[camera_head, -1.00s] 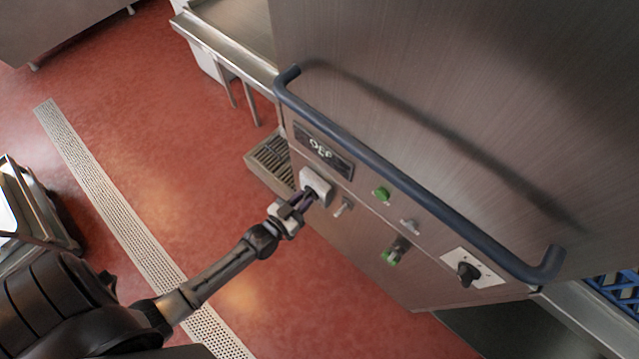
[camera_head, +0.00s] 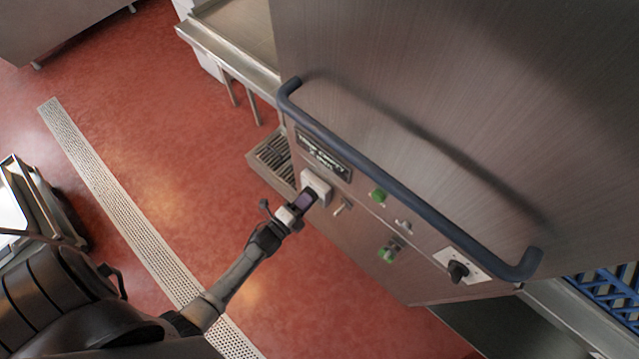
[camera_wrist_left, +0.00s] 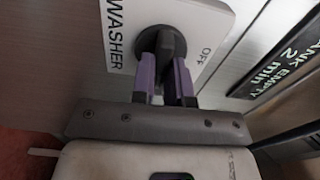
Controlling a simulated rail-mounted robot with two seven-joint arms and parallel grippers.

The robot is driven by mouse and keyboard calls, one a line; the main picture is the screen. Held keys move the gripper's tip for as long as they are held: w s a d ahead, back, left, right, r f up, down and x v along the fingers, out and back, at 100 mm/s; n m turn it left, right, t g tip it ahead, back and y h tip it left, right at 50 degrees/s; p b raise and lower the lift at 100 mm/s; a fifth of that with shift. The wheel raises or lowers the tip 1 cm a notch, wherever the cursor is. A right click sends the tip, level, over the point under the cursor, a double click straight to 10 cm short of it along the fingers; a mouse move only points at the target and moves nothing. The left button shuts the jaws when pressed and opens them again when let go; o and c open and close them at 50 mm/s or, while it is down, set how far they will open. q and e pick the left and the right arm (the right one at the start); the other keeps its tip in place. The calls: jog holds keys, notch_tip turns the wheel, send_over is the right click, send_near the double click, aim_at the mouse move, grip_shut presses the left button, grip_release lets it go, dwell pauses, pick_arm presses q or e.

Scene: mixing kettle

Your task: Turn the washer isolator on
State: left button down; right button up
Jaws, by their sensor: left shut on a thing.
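The washer isolator is a black rotary knob (camera_wrist_left: 165,45) on a white plate (camera_wrist_left: 205,22) marked WASHER and OFF in the left wrist view. In the head view its white plate (camera_head: 317,183) is at the left end of the machine's control panel. My left gripper (camera_head: 305,201) reaches it from the lower left. In the left wrist view the purple fingers of the gripper (camera_wrist_left: 164,78) lie on either side of the knob, shut on it. The fingers and wrist hide part of the knob, and its exact pointing direction is unclear. My right gripper is not in view.
A dark handrail (camera_head: 400,180) runs across the machine front above the controls. Beside the plate are a small switch (camera_head: 343,207), green buttons (camera_head: 378,195) and another black knob (camera_head: 458,271). A dark label (camera_head: 323,153) sits above the plate. Red floor (camera_head: 150,150) is open at left.

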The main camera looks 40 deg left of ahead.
pick_arm(q)
jog(key=c, duration=1)
grip_release()
jog(key=shift+c, duration=0.2)
jog(key=s+p, duration=0.2)
jog(key=s, duration=0.5)
jog(key=shift+a, duration=0.2)
